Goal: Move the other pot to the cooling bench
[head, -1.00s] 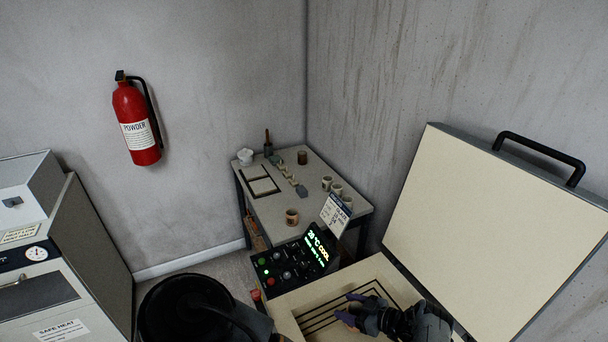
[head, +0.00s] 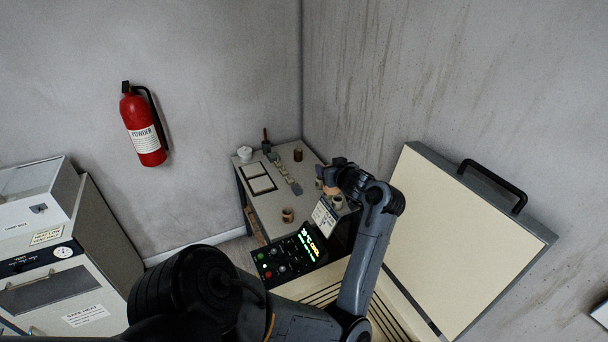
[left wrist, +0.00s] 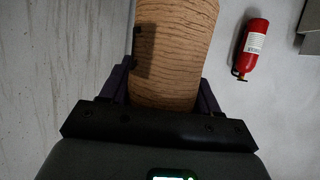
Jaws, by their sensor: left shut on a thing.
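A tan, ridged clay pot (left wrist: 172,50) fills the gap between the two dark fingers of my left gripper (left wrist: 165,82) in the left wrist view. The gripper is shut on it. In the head view my left gripper (head: 333,180) is beyond the open kiln, above the right side of the grey bench (head: 268,208). Only a small tan part of the held pot (head: 340,162) shows there. A brown pot (head: 287,215) stands near the bench's front, and a pale pot (head: 338,202) stands at its right edge, just below the gripper. My right gripper is not in view.
The open kiln (head: 400,300) has its lid (head: 470,240) raised at the right. A dark brown pot (head: 298,155), a white bowl (head: 245,153) and small tools occupy the bench's back.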

